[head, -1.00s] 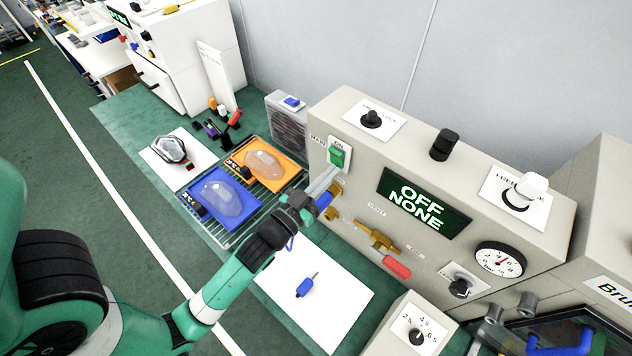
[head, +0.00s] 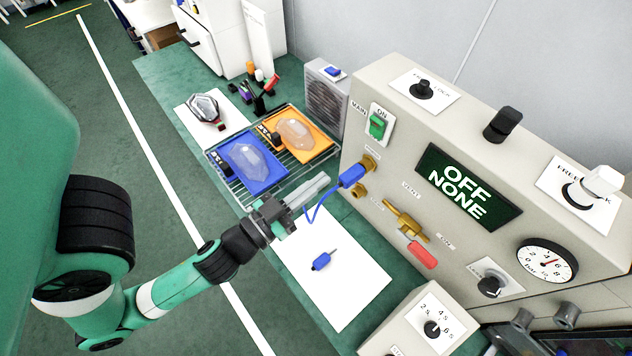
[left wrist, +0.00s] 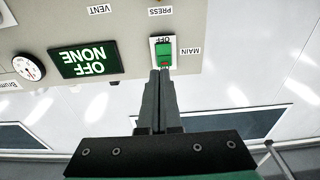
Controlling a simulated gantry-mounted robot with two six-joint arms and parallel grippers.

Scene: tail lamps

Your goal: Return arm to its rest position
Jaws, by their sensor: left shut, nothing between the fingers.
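My left gripper (head: 318,186) is shut and empty. In the head view it hangs above the bench, left of the grey control panel (head: 352,124) and apart from it. In the left wrist view the closed fingers (left wrist: 159,100) point toward the green MAIN switch (left wrist: 163,49), which also shows in the head view (head: 377,125). The panel's dark display (head: 468,187) reads OFF NONE. A blue plug (head: 352,176) sits at a brass port on the panel, with a blue hose hanging from it. My right gripper is not clearly in view.
A wire rack holds a blue tray (head: 262,183) and an orange tray (head: 318,147) with clear lamp covers. A blue-handled tool (head: 321,261) lies on a white sheet (head: 345,290). A red-handled brass valve (head: 421,255) juts from the panel. A dial box (head: 410,322) stands at front.

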